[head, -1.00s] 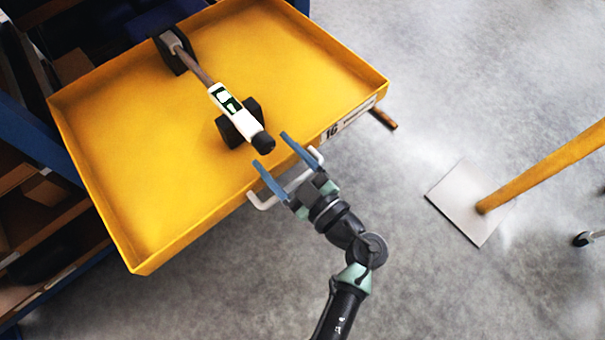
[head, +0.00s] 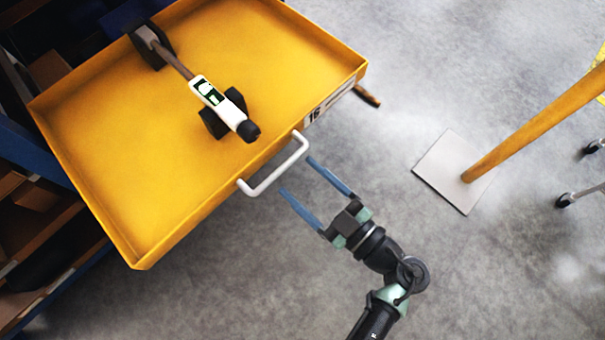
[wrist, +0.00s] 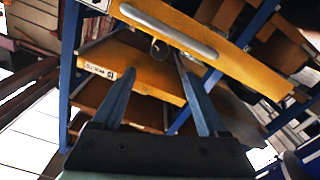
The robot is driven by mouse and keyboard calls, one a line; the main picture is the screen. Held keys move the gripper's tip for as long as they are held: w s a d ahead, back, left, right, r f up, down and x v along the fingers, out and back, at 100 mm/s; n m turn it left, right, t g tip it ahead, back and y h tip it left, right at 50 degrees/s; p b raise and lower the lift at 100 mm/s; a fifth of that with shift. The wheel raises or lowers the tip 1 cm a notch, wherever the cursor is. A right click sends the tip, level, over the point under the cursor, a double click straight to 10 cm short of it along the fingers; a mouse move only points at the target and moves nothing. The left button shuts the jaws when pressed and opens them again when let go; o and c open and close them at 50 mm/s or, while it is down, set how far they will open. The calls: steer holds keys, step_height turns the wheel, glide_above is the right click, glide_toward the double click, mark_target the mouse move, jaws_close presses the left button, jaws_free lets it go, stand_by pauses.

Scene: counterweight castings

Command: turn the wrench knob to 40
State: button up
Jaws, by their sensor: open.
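The wrench (head: 187,74) lies in the yellow drawer, resting on two black supports (head: 222,112). Its white body carries a dark green display (head: 207,91). Its black knob (head: 248,131) is at the near end, pointing toward the drawer's front wall. I cannot read a number on the display. My gripper (head: 297,174) is open and empty, its two blue fingers outside the drawer, near the front handle and apart from the knob.
The open yellow drawer (head: 120,170) has a white handle (head: 275,165) on its front, between my gripper and the knob. A blue shelf rack (head: 35,150) stands at left. A yellow post on a grey plate (head: 452,170) stands at right. The floor between is clear.

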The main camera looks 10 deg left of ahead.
mark_target(254, 136)
steer(key=w+a+m+b, duration=0.1)
steer(key=w+a, duration=0.1)
steer(key=a, duration=0.1)
steer(key=w+a+m+b, duration=0.1)
steer(key=w+a+m, duration=0.1)
steer(key=w+a, duration=0.1)
steer(key=w+a+m+b, duration=0.1)
steer(key=w+a+m, duration=0.1)
steer(key=w+a, duration=0.1)
steer(key=shift+a+r+b, duration=0.25)
steer(key=shift+a+b, duration=0.15)
steer(key=shift+a, duration=0.15)
steer(key=shift+s, duration=0.1)
jaws_close()
stand_by(0.4)
